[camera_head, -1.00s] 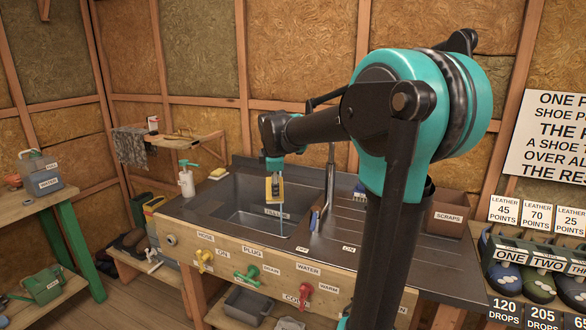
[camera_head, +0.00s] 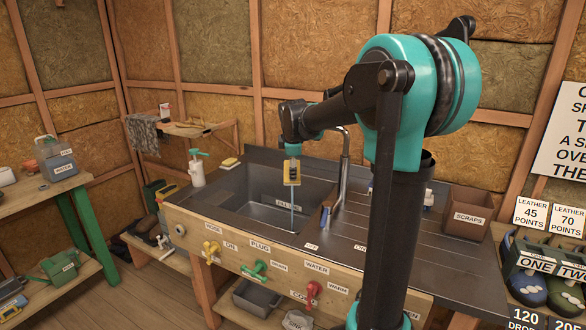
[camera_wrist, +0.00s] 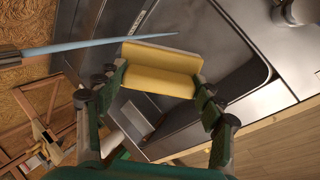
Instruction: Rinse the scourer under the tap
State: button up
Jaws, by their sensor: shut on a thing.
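The yellow scourer (camera_head: 296,181) is in my gripper (camera_head: 292,166), above the sink basin (camera_head: 245,190). In the wrist view, the scourer (camera_wrist: 160,72) lies between the green fingers of my gripper (camera_wrist: 160,95), which are shut on it. The tap (camera_head: 345,165) rises behind the basin at its right. A thin water stream (camera_head: 292,217) shows below the scourer in the head view. In the wrist view, the water stream (camera_wrist: 90,47) passes close by the scourer's pale edge. I cannot tell whether the water touches it.
Red (camera_head: 313,292), green (camera_head: 255,270) and yellow (camera_head: 211,250) valve handles stick out of the sink's wooden front. A soap bottle (camera_head: 197,170) stands at the basin's left. A scraps box (camera_head: 467,208) stands on the right of the worktop. The drainboard is mostly clear.

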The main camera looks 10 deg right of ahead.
jog(key=w+d+f, duration=0.1)
jog(key=w, duration=0.7)
jog(key=shift+w+f, duration=0.4)
jog(key=shift+s, duration=0.1)
dwell(0.4)
jog(key=shift+s+a, duration=0.25)
jog(key=shift+s, duration=1.7)
jog(key=shift+s+a, duration=0.2)
jog(key=shift+s, duration=1.75)
jog(key=s+r, duration=0.4)
jog(key=s, duration=0.1)
jog(key=shift+a, duration=0.35)
